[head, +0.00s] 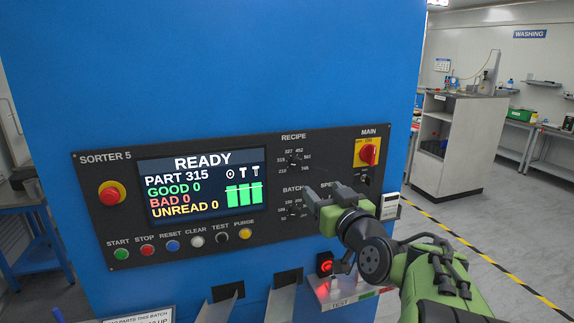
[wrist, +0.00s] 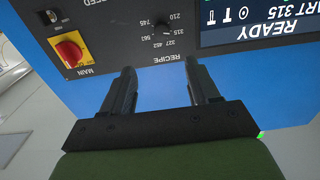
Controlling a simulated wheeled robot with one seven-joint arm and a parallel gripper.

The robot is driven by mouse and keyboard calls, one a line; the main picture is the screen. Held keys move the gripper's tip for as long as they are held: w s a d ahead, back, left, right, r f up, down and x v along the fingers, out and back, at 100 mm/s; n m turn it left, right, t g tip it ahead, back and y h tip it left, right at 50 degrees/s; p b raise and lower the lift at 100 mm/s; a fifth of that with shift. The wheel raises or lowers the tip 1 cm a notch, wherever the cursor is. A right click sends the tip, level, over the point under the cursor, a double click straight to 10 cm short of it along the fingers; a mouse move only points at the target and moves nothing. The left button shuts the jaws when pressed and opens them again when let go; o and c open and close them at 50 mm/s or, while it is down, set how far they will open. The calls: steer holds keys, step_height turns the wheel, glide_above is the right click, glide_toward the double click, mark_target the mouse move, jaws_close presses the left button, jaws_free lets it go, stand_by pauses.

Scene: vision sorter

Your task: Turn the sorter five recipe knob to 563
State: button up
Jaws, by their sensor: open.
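The recipe knob (head: 295,160) is a small dark dial under the RECIPE label on the black Sorter 5 panel (head: 85,180). Part numbers ring it; its pointer is too small to read surely. The screen (head: 203,182) reads READY and PART 315. My gripper (head: 322,189) is open and empty, below and right of the knob, before the batch and speed area. In the wrist view the panel is upside down; the knob (wrist: 163,29) shows beyond the gap between my two fingers (wrist: 161,68), apart from them.
The batch knob (head: 294,211) sits below the recipe knob. The red main switch (head: 368,152) on yellow is at the panel's right. Coloured buttons line the bottom, and a red emergency button (head: 111,195) is at left. A lit red test button (head: 325,266) is below my gripper.

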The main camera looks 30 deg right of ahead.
mark_target(297, 165)
steer(key=p+x, duration=0.3)
steer(key=x, duration=0.4)
steer(key=p+x, duration=0.3)
steer(key=x, duration=0.4)
steer(key=shift+w+a+r, duration=0.15)
steer(key=shift+w, duration=0.45)
steer(key=c, duration=1)
